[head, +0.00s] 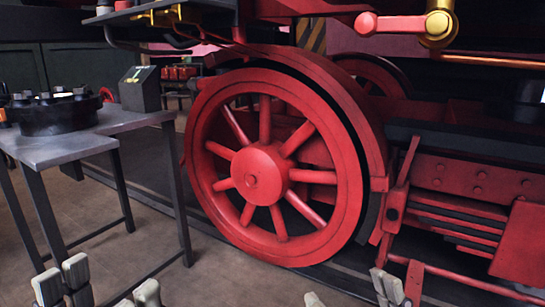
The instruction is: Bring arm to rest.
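My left gripper (104,290) is at the bottom left edge of the head view, low in front of the table. Its pale grey finger pads stand apart with brown floor showing between them, so it is open, and nothing shows between them. My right gripper (350,293) is at the bottom edge, right of centre, in front of the locomotive's lower frame. Its pads are also apart and nothing shows between them. The lower parts of both grippers and both arms are cut off by the frame edge.
A grey metal table (110,142) stands at left with a black flanged part (52,115) and a dark box (140,90) on it. A red spoked locomotive wheel (262,174) fills the centre. Red frame parts (455,180) are at right. Brown floor (150,235) is open between table and wheel.

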